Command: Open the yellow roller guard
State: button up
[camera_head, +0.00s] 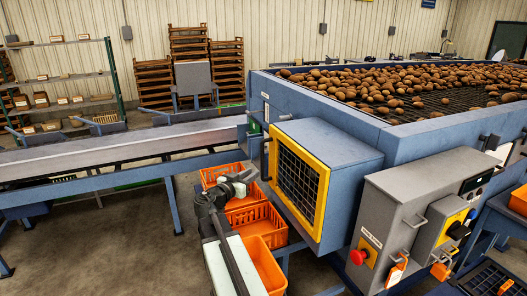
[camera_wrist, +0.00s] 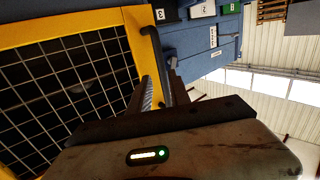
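The yellow roller guard (camera_head: 321,202) is a yellow frame with dark wire mesh on the end of a blue housing. It looks closed against the housing. A dark bar handle (camera_head: 265,158) stands at its left edge. In the wrist view the guard (camera_wrist: 62,28) fills the left side, and its black handle (camera_wrist: 154,58) runs down toward my gripper (camera_wrist: 159,88). The fingers look apart, with the handle's lower part between them; I cannot tell whether they touch it. In the head view my gripper (camera_head: 249,174) is just left of the handle, its fingertips small.
Orange crates (camera_head: 258,222) stand below and behind my arm. A grey control box (camera_head: 388,205) with a red button juts out right of the guard. A conveyor (camera_head: 110,149) runs to the left. A potato-covered grader deck is at the upper right. Open floor lies at lower left.

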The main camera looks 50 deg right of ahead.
aim_at(262, 163)
jog(key=shift+h, duration=0.3)
jog(key=d, duration=0.3)
jog(key=w+d+r, duration=0.1)
jog(key=d, duration=0.4)
jog(key=shift+w+d+r, duration=0.25)
jog(key=shift+w+d, duration=0.05)
grip_shut()
jog(key=shift+s+f, duration=0.1)
dwell(0.7)
